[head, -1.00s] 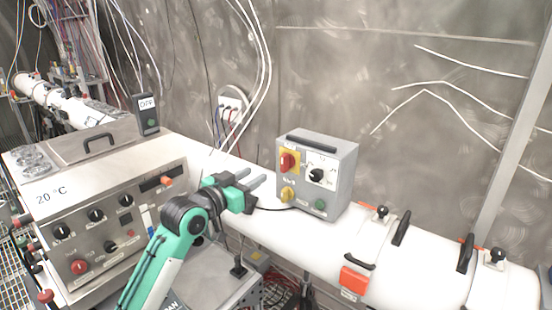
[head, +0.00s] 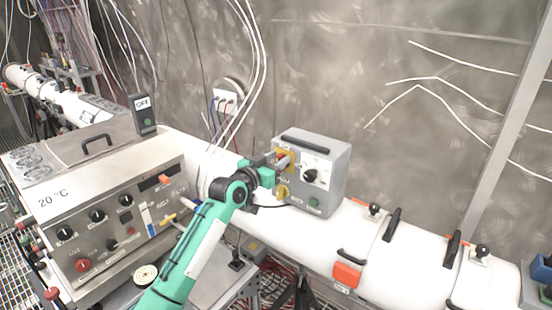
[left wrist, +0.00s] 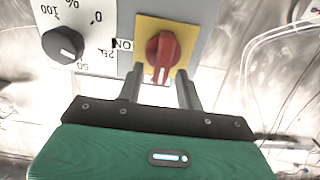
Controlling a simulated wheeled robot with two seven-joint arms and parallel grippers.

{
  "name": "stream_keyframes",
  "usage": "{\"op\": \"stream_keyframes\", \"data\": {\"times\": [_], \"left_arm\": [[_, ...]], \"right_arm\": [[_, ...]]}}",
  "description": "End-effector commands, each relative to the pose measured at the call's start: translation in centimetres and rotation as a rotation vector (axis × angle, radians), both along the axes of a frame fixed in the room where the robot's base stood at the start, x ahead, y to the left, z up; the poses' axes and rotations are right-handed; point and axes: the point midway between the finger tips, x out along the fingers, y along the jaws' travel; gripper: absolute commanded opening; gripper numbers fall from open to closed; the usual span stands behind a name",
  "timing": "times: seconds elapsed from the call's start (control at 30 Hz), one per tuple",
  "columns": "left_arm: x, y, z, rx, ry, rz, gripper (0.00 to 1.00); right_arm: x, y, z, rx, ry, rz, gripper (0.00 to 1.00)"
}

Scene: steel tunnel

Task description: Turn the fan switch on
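A grey control box (head: 325,165) stands on the white pipe. In the left wrist view its red rotary switch (left wrist: 163,52) sits on a yellow plate (left wrist: 186,36), with an "ON" label (left wrist: 123,44) beside it. The switch handle points down the picture towards my gripper. My left gripper (head: 279,162) is at the upper left of the box face and covers most of the switch in the head view. Its two fingers (left wrist: 160,88) are apart, with the switch between and just beyond their tips; contact cannot be told. My right gripper is out of view.
Beside the switch is a black dial (left wrist: 63,44) with a percent scale.

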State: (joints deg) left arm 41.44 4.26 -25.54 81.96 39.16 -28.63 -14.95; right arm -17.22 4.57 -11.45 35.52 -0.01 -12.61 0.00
Motion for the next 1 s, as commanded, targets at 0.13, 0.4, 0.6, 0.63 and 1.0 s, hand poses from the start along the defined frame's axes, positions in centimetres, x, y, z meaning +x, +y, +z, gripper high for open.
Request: {"op": "stream_keyframes", "data": {"times": [0.13,0.4,0.6,0.63,1.0], "left_arm": [[0.0,0.0,0.0,0.000,0.000,0.000,0.36],[0.0,0.0,0.0,0.000,0.000,0.000,0.00],[0.0,0.0,-0.1,0.006,-0.004,0.000,0.00],[0.0,0.0,-0.1,0.010,-0.007,0.000,0.00],[-0.2,-0.3,-0.5,0.160,-0.116,0.000,0.00]], "right_arm": [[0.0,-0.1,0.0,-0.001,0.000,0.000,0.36],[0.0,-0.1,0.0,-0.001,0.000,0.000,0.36],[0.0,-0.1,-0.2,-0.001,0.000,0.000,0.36],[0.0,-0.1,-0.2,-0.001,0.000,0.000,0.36],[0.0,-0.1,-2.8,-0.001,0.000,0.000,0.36]]}}
